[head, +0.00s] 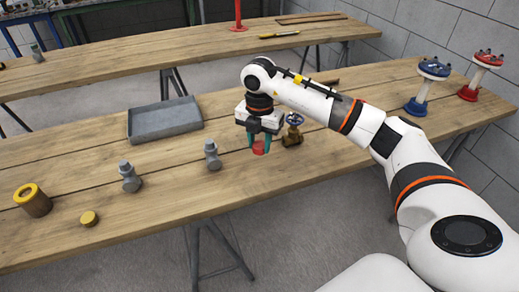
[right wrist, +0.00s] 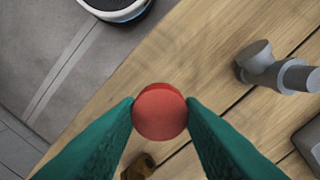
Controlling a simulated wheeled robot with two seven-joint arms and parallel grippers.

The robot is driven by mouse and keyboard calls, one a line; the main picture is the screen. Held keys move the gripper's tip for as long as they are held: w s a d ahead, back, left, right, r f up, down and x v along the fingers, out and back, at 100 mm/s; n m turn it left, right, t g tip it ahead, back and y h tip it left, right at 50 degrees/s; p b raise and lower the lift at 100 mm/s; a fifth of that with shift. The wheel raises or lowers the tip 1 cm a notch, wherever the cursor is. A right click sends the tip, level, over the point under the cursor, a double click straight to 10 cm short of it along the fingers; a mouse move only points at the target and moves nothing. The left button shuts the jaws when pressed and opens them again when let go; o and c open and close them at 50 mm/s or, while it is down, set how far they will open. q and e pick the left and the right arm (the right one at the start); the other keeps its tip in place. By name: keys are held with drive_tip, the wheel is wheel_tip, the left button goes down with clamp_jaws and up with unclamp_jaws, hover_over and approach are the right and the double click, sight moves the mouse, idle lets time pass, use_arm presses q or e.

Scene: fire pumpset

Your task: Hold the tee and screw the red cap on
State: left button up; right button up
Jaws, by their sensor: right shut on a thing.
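The red cap (head: 259,148) is a short round piece between the green fingers of my right gripper (head: 259,142), near the front edge of the wooden table. In the right wrist view the cap (right wrist: 160,111) sits between both fingertips, and the gripper is shut on it. Whether the cap touches the table is hard to tell. Two grey tee-like fittings stand upright to the left of the gripper, a nearer one (head: 212,155) and a farther-left one (head: 130,177). One grey fitting (right wrist: 270,68) also shows at the right of the right wrist view. My left gripper is not in view.
A brass valve with a blue handwheel (head: 292,134) stands close to the right of the cap. A grey tray (head: 165,121) lies behind the fittings. A yellow cap (head: 89,218) and a brown cylinder with a yellow ring (head: 33,199) are at left. Blue (head: 428,85) and red (head: 478,75) stands are at right.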

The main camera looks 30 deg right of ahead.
idle(0.3)
